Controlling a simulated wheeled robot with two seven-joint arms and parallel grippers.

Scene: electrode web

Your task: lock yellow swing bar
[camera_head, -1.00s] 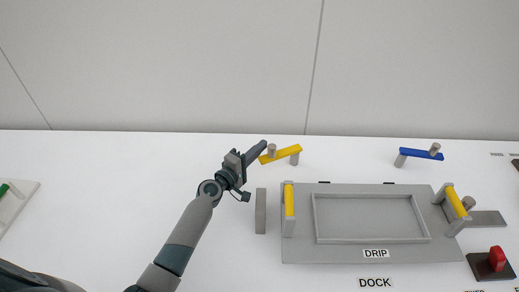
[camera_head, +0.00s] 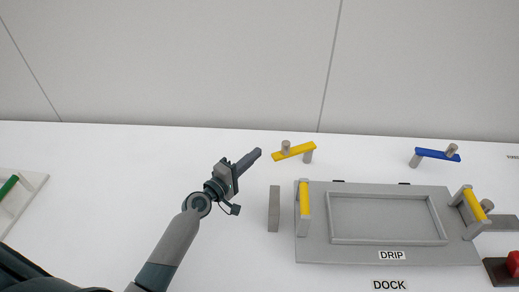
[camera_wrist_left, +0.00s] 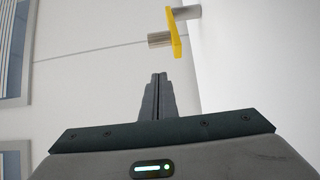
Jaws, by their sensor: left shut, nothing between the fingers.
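The yellow swing bar (camera_head: 294,152) stands at the back of the white table, left of the blue bar. A grey knob (camera_head: 286,146) rises from its left end, and a grey post (camera_head: 308,156) supports its right end. It also shows in the left wrist view (camera_wrist_left: 175,35), beyond the fingertips. My left gripper (camera_head: 256,154) is shut and empty, with its tip a little left of the yellow bar and apart from it. Its closed fingers show in the left wrist view (camera_wrist_left: 158,80). My right gripper is in neither view.
A grey dock plate (camera_head: 310,250) with a shallow frame and yellow-topped clamps stands at front right. A blue bar (camera_head: 437,155) is at back right, a red switch (camera_head: 513,262) at the right edge.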

